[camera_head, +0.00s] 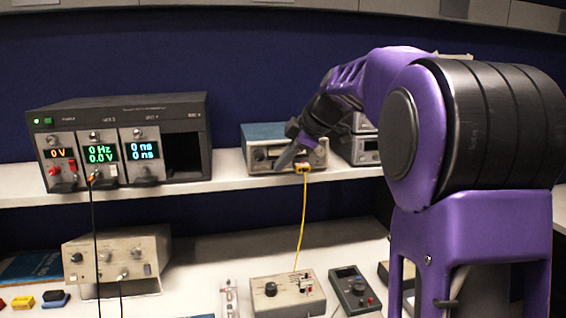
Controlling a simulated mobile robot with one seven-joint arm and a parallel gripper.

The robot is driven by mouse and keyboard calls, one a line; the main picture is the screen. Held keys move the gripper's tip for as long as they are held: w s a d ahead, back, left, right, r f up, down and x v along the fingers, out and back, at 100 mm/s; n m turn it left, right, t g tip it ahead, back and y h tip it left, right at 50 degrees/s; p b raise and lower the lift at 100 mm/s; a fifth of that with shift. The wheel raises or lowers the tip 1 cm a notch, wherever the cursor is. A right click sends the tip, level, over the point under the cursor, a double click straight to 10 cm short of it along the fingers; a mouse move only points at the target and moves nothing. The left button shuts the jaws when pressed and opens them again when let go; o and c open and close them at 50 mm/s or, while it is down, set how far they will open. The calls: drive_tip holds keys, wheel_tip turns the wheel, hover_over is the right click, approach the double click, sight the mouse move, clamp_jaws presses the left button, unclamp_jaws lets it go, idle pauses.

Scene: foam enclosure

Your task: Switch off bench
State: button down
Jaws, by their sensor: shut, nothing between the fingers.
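The bench instruments stand on a shelf and on the worktop below it. A dark rack unit (126,140) at the left of the shelf has lit displays reading 0 V, 0 Hz, 0.0 V and 0 ns, and a lit green button (47,121) at its upper left. A teal-topped instrument (262,133) stands at the shelf's middle with a yellow lead (302,215) at its front. My gripper (285,160) is shut and empty in front of that instrument's face. I cannot tell whether it touches. It hides part of the panel.
A beige instrument (118,258), a grey box with a knob (287,292) and a dark handheld meter (354,289) are on the worktop. A black lead (96,235) hangs from the rack. Another instrument (366,150) is right of my gripper. Shelf between rack and teal unit is clear.

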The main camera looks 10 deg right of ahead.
drive_tip(key=shift+w+r, duration=0.15)
drive_tip(key=shift+w, duration=0.05)
drive_tip(key=shift+r, duration=0.1)
drive_tip(key=shift+w+r+p, duration=0.1)
drive_tip(key=shift+r+p, duration=0.35)
drive_tip(key=shift+r, duration=0.3)
drive_tip(key=shift+a+f, duration=0.1)
